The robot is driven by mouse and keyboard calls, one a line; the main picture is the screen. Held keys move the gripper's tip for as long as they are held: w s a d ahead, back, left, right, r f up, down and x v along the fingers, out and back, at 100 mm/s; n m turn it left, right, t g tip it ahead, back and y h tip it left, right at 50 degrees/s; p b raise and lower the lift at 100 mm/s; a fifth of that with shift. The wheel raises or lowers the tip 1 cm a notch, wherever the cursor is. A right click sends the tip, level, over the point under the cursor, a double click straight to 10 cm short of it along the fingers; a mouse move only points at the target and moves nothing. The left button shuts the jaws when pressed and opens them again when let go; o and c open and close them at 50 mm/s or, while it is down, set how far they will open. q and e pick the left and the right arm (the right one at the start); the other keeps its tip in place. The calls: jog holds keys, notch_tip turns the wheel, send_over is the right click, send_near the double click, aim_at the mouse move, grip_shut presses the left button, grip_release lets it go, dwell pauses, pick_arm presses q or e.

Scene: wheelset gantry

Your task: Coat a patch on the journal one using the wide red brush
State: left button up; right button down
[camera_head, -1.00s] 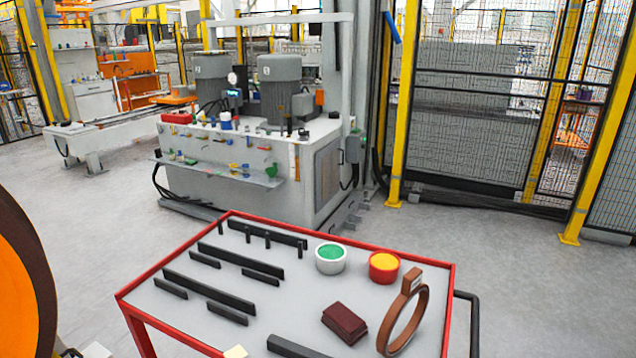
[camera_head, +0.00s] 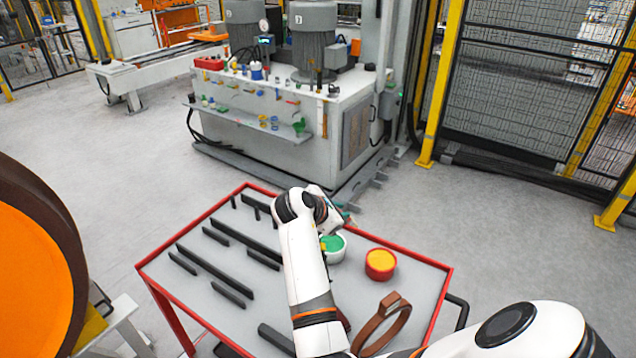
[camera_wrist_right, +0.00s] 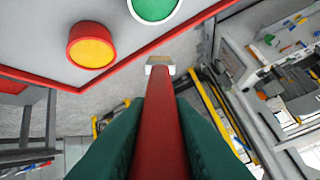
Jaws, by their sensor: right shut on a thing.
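My right gripper (camera_head: 343,212) is in the head view above the far edge of the red-rimmed cart (camera_head: 408,258), its fingers largely hidden by my wrist. In the right wrist view its green fingers (camera_wrist_right: 160,145) are shut on the red brush (camera_wrist_right: 162,110), whose handle runs away from the camera to a pale head (camera_wrist_right: 160,65). The brush head is out past the cart's red rim. A large wheel (camera_head: 30,270) with an orange face and brown rim stands at the left edge. I cannot make out a journal. My left gripper is not in view.
On the cart are a white tub of green (camera_head: 335,250), a red tub of yellow (camera_head: 380,264), a brown ring (camera_head: 392,328) and several black bars (camera_head: 215,272). A grey machine bench (camera_head: 290,120) stands behind. Mesh fencing (camera_head: 520,100) stands at the right.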

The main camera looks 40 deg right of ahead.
pick_arm(q)
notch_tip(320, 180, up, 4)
jog(key=p, duration=0.3)
pick_arm(e)
jog(key=w+a+r+m+g+y, duration=0.1)
jog(key=w+a+r+m, duration=0.2)
jog(key=a, duration=0.1)
pick_arm(q)
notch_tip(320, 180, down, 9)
jog(key=b, duration=0.9)
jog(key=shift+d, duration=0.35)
pick_arm(e)
notch_tip(320, 180, down, 6)
jog(key=shift+f, duration=0.2)
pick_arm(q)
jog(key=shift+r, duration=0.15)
pick_arm(e)
jog(key=shift+a+f, duration=0.1)
jog(key=shift+f, duration=0.4)
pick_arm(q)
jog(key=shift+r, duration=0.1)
pick_arm(e)
jog(key=shift+r, duration=0.1)
pick_arm(q)
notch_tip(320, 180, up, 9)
jog(key=p, duration=0.9)
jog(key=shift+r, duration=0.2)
pick_arm(e)
notch_tip(320, 180, up, 7)
